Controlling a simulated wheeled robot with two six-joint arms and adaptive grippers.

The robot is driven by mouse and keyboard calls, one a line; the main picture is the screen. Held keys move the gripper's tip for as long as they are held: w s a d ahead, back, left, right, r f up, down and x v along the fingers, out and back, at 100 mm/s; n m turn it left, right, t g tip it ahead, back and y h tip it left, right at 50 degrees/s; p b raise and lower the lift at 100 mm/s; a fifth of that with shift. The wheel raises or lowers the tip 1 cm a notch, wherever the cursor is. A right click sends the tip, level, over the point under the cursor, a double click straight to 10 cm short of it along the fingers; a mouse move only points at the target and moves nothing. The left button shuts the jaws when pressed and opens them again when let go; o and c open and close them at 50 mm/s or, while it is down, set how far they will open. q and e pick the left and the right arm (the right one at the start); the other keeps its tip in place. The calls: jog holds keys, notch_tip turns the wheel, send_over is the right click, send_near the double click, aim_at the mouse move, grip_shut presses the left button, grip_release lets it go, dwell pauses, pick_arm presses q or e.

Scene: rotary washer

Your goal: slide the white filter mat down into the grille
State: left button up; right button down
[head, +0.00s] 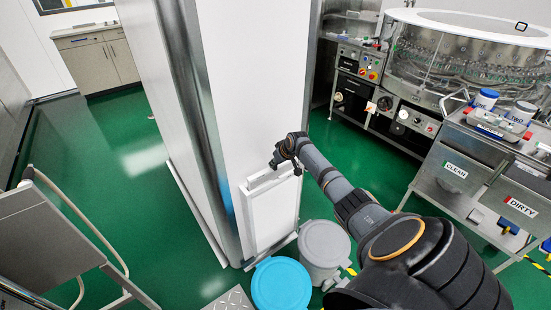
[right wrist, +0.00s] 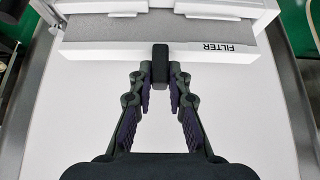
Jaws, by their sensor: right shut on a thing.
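The white grille (head: 271,217) is a shallow upright box low on the face of the white column. The white filter mat (head: 268,180) is at the top of the grille, running across it. In the right wrist view the filter mat (right wrist: 110,51) shows a white edge lettered FILTER and a grey face, close against white frame parts (right wrist: 170,10). My right gripper (head: 280,160) is shut on the mat's dark tab; its fingertips also show in the right wrist view (right wrist: 160,78). How deep the mat sits in the grille is hard to tell. My left gripper is out of view.
A grey-lidded bin (head: 324,243) and a blue-lidded bin (head: 281,284) stand on the floor close to the grille. A steel cart (head: 470,165) marked CLEAN and DIRTY is at the right, before the rotary washer (head: 465,65). Green floor is open at the left.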

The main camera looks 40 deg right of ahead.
aim_at(277, 170)
jog(key=shift+f+b, duration=1.75)
jog(key=shift+f, duration=0.7)
jog(key=c, duration=1.2)
grip_release()
jog(key=shift+w+f, duration=0.1)
jog(key=shift+w, duration=0.05)
jog(key=shift+s+r, duration=0.45)
jog(key=shift+r, duration=0.05)
jog(key=v, duration=1)
jog(key=shift+s+r, duration=0.2)
jog(key=shift+r, duration=0.1)
